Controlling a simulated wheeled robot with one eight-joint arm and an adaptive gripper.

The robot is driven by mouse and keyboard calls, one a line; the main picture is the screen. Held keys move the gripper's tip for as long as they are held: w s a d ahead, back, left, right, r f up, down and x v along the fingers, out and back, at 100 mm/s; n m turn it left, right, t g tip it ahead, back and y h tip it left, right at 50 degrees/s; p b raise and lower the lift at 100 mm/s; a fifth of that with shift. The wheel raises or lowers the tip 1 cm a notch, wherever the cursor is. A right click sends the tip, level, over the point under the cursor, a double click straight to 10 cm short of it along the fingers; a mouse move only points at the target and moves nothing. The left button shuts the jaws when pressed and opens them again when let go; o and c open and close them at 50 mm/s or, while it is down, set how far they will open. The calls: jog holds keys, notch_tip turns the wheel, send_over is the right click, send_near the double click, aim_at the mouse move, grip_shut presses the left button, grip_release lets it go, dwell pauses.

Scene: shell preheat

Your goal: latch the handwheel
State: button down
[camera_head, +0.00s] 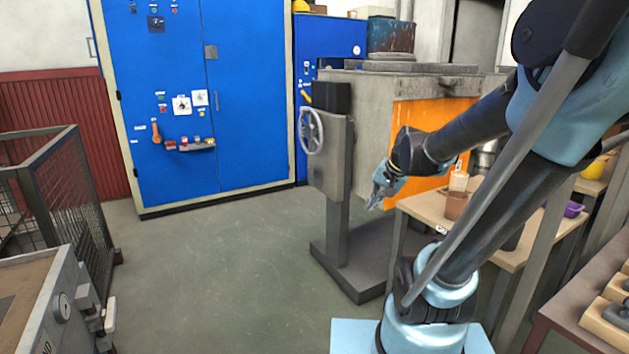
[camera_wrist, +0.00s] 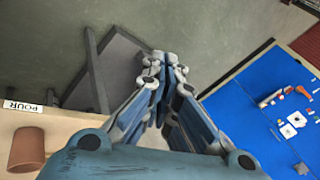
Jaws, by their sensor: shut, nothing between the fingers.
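The handwheel (camera_head: 311,131) is a light grey spoked wheel on the left face of a grey box on a post (camera_head: 337,225). It stands upright, seen at an angle, in the head view. I cannot tell from here whether it is latched. My gripper (camera_head: 373,204) is to the right of the handwheel and lower, apart from it, pointing down. In the wrist view my gripper (camera_wrist: 165,62) has its fingertips together, with nothing seen between them. The handwheel does not show in the wrist view.
A wooden table (camera_head: 420,208) with a brown pot (camera_head: 455,205) and a purple bowl (camera_head: 573,209) stands right of the post. A blue cabinet (camera_head: 245,120) is behind. A wire-mesh cage (camera_head: 75,190) stands at left. The floor (camera_head: 215,265) between is clear.

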aim_at(312, 175)
jog(key=w+a+r+m+t+y, duration=0.1)
jog(key=w+a+m+t+y, duration=0.3)
jog(key=w, duration=1.1)
jog(key=w+a+m+y, duration=0.1)
jog(key=w+a+m, duration=0.65)
jog(key=w, duration=0.85)
jog(key=w+a+f+m+t, duration=0.2)
jog(key=w+f+m, duration=0.4)
jog(key=w+f, duration=0.2)
jog(key=w+a+f+m+t+y, duration=0.1)
jog(key=w+a+f+m+t, duration=0.1)
jog(key=w+f+m, duration=0.5)
jog(key=w+f+t, duration=0.1)
jog(key=w, duration=0.1)
jog(key=shift+w+f, duration=0.15)
jog(key=shift+w, duration=0.2)
jog(key=x, duration=1.4)
jog(key=shift+w+d+r, duration=0.1)
jog(key=shift+d+r, duration=0.05)
jog(key=shift+r, duration=0.1)
